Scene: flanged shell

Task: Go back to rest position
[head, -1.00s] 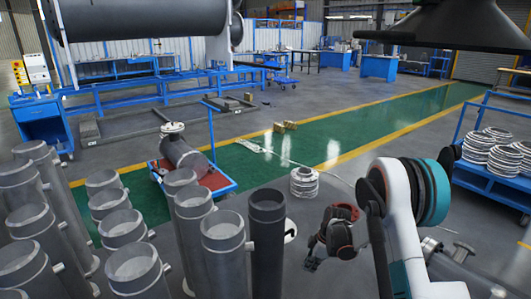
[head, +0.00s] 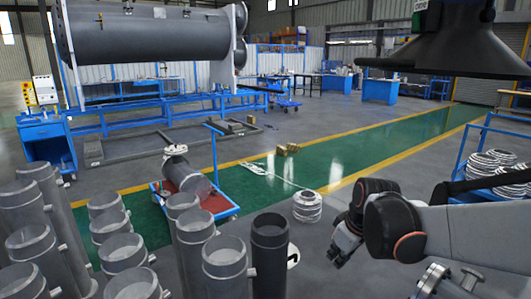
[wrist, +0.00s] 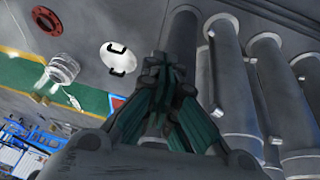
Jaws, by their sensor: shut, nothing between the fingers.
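A dark open pipe (head: 270,242) stands to the left of my gripper in the head view.
Several upright grey pipes (head: 225,266) crowd the lower left. Stacked flanges (head: 307,206) stand on the floor. A white disc (wrist: 118,58) and a red ring (wrist: 46,21) lie there. A red-bedded cart (head: 222,208) is near the green lane.

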